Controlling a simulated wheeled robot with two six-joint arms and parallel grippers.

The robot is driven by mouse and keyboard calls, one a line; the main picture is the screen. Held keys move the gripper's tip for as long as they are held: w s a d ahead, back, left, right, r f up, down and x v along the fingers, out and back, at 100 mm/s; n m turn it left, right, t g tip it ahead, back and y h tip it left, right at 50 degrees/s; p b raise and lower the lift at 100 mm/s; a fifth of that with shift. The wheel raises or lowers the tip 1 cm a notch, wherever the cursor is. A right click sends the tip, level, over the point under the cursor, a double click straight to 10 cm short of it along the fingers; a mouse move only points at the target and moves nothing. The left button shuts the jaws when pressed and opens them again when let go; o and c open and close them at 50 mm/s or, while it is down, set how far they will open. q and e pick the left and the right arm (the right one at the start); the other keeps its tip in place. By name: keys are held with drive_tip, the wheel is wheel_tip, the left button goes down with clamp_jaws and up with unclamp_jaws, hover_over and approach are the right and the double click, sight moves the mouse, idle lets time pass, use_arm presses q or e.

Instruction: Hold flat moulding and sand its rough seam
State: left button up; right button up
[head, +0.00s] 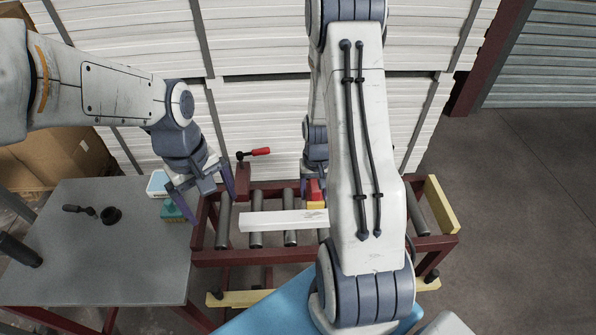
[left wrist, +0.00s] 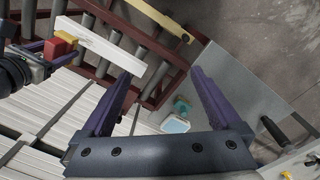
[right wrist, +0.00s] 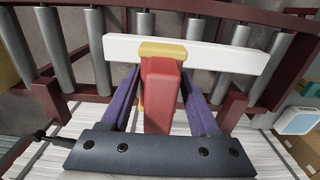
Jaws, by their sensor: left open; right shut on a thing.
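The white moulding (head: 275,221) lies flat across the rollers; a greyish rough patch shows on its top near my right arm, which hides its right end. My right gripper (right wrist: 162,76) is shut on a red block (right wrist: 160,90) with a yellow face (right wrist: 163,48). The yellow face is at the moulding's edge (right wrist: 225,55); whether it touches is unclear. In the head view the red block (head: 314,188) shows partly beside my right arm. My left gripper (left wrist: 160,76) is open and empty, left of the moulding and apart from it.
A grey table (head: 95,255) at left carries a white-and-blue container (head: 158,183) and a teal block (head: 171,211) near my left gripper. A red-handled clamp (head: 258,152) stands on the dark red roller frame (head: 440,243). White board stacks (head: 260,110) rise behind.

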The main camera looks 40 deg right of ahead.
use_arm(q)
drive_tip(key=w+d+f+n, duration=0.4)
drive_tip(key=w+d+f, duration=0.2)
drive_tip(key=f, duration=0.1)
drive_tip(key=n, duration=0.6)
approach(255, 218)
drive_tip(key=shift+y, duration=0.3)
drive_tip(key=f, duration=1)
drive_tip(key=shift+d+f, duration=0.2)
drive_tip(key=shift+f, duration=0.05)
drive_tip(key=c, duration=1.4)
drive_tip(key=shift+c, duration=0.2)
drive_tip(key=shift+s+f, duration=0.1)
